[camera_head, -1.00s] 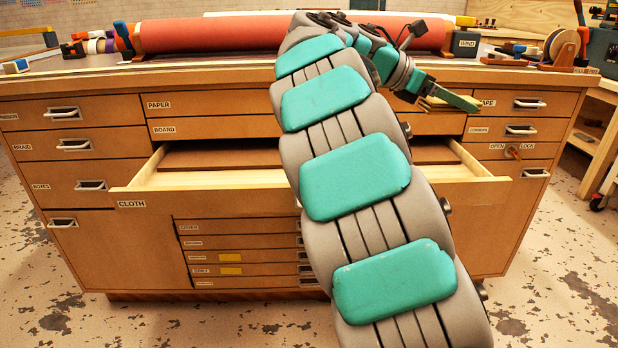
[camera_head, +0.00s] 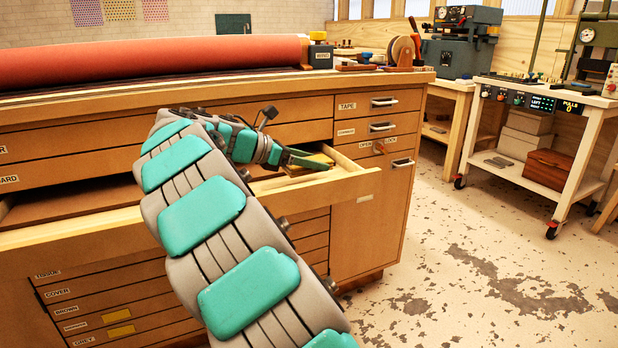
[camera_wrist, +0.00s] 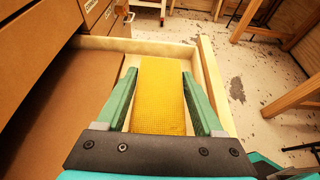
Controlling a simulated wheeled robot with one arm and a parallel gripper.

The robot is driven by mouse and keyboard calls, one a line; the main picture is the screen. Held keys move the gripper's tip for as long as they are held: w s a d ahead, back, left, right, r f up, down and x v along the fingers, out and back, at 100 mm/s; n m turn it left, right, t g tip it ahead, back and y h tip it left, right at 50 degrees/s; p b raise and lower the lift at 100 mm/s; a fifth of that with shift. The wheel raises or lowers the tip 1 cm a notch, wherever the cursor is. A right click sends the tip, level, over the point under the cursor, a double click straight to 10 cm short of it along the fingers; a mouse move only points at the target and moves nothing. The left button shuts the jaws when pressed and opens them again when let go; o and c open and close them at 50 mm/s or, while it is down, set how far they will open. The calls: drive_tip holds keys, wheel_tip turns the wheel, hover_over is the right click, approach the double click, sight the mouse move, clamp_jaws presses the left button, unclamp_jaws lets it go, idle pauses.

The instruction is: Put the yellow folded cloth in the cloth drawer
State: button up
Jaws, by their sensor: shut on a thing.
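My gripper (camera_head: 318,160) is at the right end of the open drawer (camera_head: 330,187), low and within its outline. The cloth is long, flat and textured. It is over the right end of the drawer, whose pale wooden rim (camera_wrist: 212,85) shows around it. In the head view only a small yellowish part of the cloth shows by the fingers. I cannot tell whether it touches the drawer floor.
A brown panel (camera_wrist: 75,95) covers the drawer's left part. Closed drawers with handles (camera_head: 383,102) are just right of my gripper. A red roll (camera_head: 150,60) lies on the cabinet top. A wheeled bench (camera_head: 540,170) stands at right, with open floor between.

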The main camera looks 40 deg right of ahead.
sight(286, 169)
wheel_tip(286, 169, down, 4)
drive_tip(key=shift+r+b, duration=0.1)
drive_tip(key=shift+b, duration=0.25)
drive_tip(key=o, duration=1.4)
drive_tip(key=shift+c, duration=0.2)
drive_tip(key=p+v, duration=0.1)
drive_tip(key=v, duration=1.1)
drive_tip(key=shift+s, duration=0.1)
drive_tip(key=shift+r, duration=0.1)
